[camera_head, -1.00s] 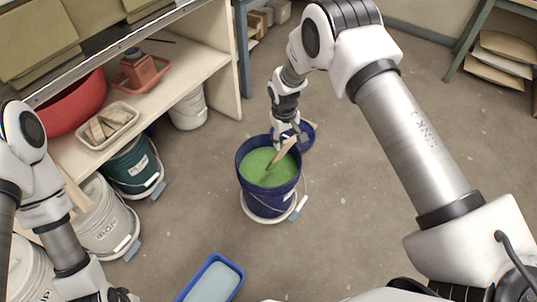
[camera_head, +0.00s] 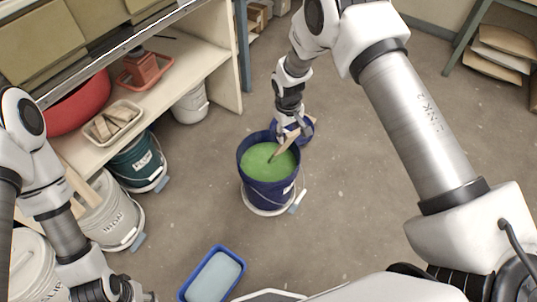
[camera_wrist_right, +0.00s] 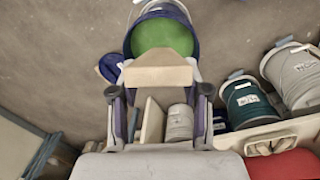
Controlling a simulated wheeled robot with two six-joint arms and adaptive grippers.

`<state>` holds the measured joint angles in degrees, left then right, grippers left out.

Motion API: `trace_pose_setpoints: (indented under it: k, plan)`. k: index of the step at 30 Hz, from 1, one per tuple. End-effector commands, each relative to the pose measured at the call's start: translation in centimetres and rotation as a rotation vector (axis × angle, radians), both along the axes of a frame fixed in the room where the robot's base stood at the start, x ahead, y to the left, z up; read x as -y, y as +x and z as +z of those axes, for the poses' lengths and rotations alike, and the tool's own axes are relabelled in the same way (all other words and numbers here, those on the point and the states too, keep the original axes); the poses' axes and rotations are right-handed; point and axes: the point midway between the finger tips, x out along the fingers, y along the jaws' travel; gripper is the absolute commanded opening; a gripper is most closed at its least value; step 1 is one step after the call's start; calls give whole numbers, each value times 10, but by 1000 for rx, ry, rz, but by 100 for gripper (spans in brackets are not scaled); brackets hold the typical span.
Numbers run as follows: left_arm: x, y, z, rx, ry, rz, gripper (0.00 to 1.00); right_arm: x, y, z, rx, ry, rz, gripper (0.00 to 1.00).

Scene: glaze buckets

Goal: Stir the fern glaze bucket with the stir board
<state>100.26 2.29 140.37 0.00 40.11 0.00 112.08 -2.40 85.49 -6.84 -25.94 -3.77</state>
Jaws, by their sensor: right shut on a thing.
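The dark blue bucket (camera_head: 268,190) stands upright on the floor, filled with green glaze (camera_head: 262,164). The bucket and its green glaze (camera_wrist_right: 163,36) also show at the top of the right wrist view. My right gripper (camera_head: 291,133) is over the bucket's far right rim, shut on the pale stir board (camera_head: 283,148). The board slants down to the left, its lower end in the green glaze. In the right wrist view the board (camera_wrist_right: 158,76) spans between the fingers. My left gripper (camera_head: 122,291) is low at the left, partly cut off; its jaws are unclear.
A blue lid (camera_head: 306,130) lies behind the bucket. A blue tray (camera_head: 239,286) sits on the floor in front. A teal bucket (camera_head: 138,166) and white buckets (camera_head: 108,214) line the shelf (camera_head: 205,62) at the left. Floor right of the bucket is clear.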

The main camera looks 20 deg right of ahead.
Motion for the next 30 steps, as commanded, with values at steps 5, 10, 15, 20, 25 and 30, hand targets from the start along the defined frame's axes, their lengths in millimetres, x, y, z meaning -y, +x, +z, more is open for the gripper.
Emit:
trace_pose_setpoints:
  k: [5, 10, 15, 20, 25, 30]
  plan:
    - [0, 0, 0, 0, 0, 0, 44, 0, 0, 0, 0, 0, 0, 0]
    - [0, 0, 0, 0, 0, 0, 44, 0, 0, 0, 0, 0, 0, 0]
    - [0, 0, 5, 0, 0, 0, 44, 0, 0, 6, 1, 0, 0, 0]
    - [0, 0, 20, 0, 0, 0, 44, 0, 0, 26, 1, 0, 0, 0]
    - [0, 0, 35, 0, 0, 0, 44, 0, 1, 46, 1, 0, 0, 0]
    - [0, 0, 38, 0, 0, 0, 44, 0, 0, 51, 0, 0, 0, 0]
